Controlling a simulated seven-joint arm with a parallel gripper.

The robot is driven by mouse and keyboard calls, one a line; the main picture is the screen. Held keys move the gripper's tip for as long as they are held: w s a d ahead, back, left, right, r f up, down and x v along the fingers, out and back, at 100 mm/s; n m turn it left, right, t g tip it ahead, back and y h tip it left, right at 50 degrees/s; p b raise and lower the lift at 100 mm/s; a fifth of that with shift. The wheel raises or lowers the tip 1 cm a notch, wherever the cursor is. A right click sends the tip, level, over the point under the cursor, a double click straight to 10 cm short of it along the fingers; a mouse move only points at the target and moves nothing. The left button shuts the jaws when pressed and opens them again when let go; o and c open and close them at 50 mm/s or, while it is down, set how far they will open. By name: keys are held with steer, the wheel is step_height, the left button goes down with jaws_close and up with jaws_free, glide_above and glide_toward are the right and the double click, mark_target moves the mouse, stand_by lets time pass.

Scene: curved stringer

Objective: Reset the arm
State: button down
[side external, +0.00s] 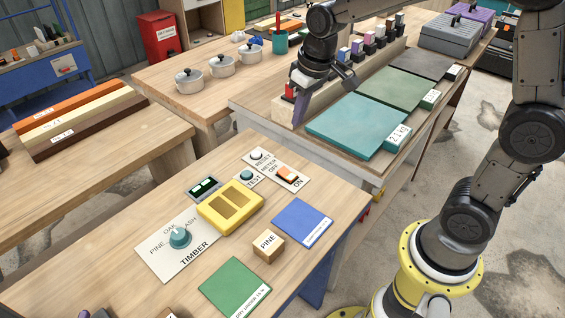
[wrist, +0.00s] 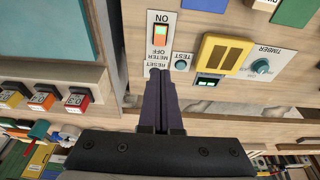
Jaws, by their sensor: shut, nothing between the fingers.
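My gripper (side external: 301,108) is shut and empty, with its dark purple fingers pointing down. In the side external view it hangs by the near left edge of the far bench, beside the teal mat (side external: 352,125). The panel (side external: 279,164) lies flat on the near bench, with a round button by RESET and an orange rocker switch (side external: 288,174) by ON.
The near bench holds a TEST button (side external: 246,175), a yellow meter (side external: 230,207), a timber dial (side external: 180,237), a PINE block (side external: 268,246), a blue mat (side external: 301,222) and a green mat (side external: 235,288). Lidded pots (side external: 222,65) stand on the back bench. A gap separates the benches.

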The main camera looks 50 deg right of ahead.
steer(key=s+r+t, duration=0.2)
steer(key=s+r, duration=0.4)
steer(key=s+f+t, duration=0.1)
steer(key=s, duration=1.4)
steer(key=shift+s+a, duration=0.15)
steer(key=shift+s, duration=0.25)
